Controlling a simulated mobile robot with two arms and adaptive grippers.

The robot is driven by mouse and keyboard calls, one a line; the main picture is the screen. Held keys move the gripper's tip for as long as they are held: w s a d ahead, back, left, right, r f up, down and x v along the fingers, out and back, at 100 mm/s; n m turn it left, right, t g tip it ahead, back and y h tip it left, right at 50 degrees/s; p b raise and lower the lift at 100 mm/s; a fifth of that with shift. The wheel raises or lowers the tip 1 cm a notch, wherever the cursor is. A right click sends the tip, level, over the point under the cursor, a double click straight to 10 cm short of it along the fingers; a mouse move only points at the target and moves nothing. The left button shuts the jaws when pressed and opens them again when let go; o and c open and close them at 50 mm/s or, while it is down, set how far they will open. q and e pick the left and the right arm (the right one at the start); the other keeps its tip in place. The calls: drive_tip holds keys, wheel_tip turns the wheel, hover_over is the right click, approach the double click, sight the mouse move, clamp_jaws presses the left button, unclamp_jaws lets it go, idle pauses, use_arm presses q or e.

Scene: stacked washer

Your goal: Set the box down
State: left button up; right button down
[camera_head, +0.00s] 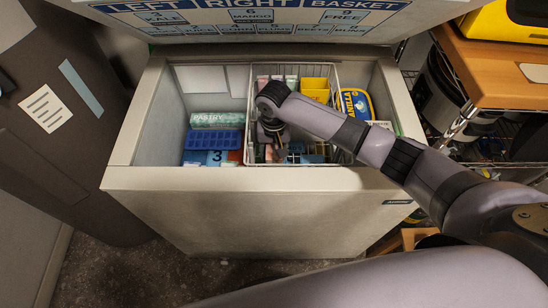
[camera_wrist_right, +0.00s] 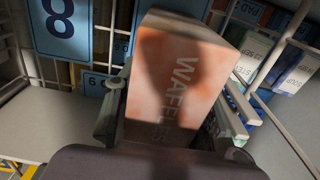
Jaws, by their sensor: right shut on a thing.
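An orange and white box (camera_wrist_right: 180,65) labelled WAFFLES is between the fingers of my right gripper (camera_wrist_right: 177,108) in the right wrist view. The gripper is shut on it, and the box tilts slightly. In the head view my right gripper (camera_head: 277,148) is low inside the white wire basket (camera_head: 322,164) of an open chest freezer (camera_head: 240,180). The arm hides most of the held box there. I cannot tell whether the box touches anything below. My left gripper is in neither view.
Left of the basket lie a blue ice tray (camera_head: 214,140) and a green PASTRY pack (camera_head: 217,120). Yellow boxes (camera_head: 315,88) stand at the basket's back, and a vanilla tub (camera_head: 355,103) is at right. In the wrist view, a blue 8 card (camera_wrist_right: 60,28) hangs beside basket wires.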

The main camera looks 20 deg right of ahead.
idle(0.3)
drive_tip(key=c, duration=1)
unclamp_jaws()
drive_tip(key=shift+f, duration=0.1)
drive_tip(key=shift+c, duration=0.2)
wheel_tip(320, 180, up, 12)
drive_tip(key=shift+r+p, duration=0.1)
drive_tip(key=shift+p, duration=0.6)
